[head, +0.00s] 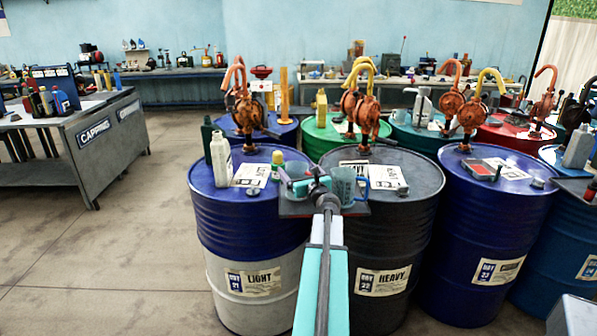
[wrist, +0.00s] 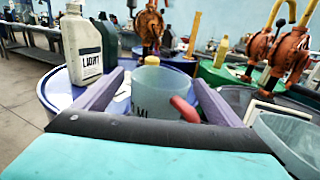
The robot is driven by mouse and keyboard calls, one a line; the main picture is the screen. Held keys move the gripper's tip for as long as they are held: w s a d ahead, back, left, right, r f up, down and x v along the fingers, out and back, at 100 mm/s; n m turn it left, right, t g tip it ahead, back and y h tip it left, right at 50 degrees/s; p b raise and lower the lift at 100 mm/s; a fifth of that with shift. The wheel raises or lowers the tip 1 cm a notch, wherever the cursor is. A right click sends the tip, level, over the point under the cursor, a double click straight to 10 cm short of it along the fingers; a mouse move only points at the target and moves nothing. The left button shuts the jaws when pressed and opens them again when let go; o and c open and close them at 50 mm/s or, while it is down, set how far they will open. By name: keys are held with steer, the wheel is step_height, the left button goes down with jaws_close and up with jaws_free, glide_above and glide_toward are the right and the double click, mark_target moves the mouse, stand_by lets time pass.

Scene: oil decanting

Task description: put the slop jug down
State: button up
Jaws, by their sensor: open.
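A clear jug with a red handle (wrist: 158,98) stands upright between the two fingers of my gripper (wrist: 156,80) in the wrist view. The fingers are spread apart, one on each side of it, and I see no firm grip. Its lettering is partly hidden and I cannot read a full name. In the head view my gripper (head: 308,186) is over the front of the drums, at a small dark tray (head: 292,209), and mostly hides that jug. A second clear jug (head: 343,184) with a blue handle stands just right; it also shows in the wrist view (wrist: 292,140).
A white LIGHT bottle (head: 221,160) stands on the blue-and-white LIGHT drum (head: 250,225), left of my gripper. The dark HEAVY drum (head: 385,245) is to the right. Orange hand pumps (head: 245,108) rise behind. A CAPPING bench (head: 95,145) stands left, with open floor (head: 130,250) between.

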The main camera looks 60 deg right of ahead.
steer(key=shift+r, duration=0.15)
steer(key=b+v, duration=0.1)
steer(key=v, duration=1.1)
stand_by(0.3)
steer(key=shift+r, duration=0.1)
stand_by(0.7)
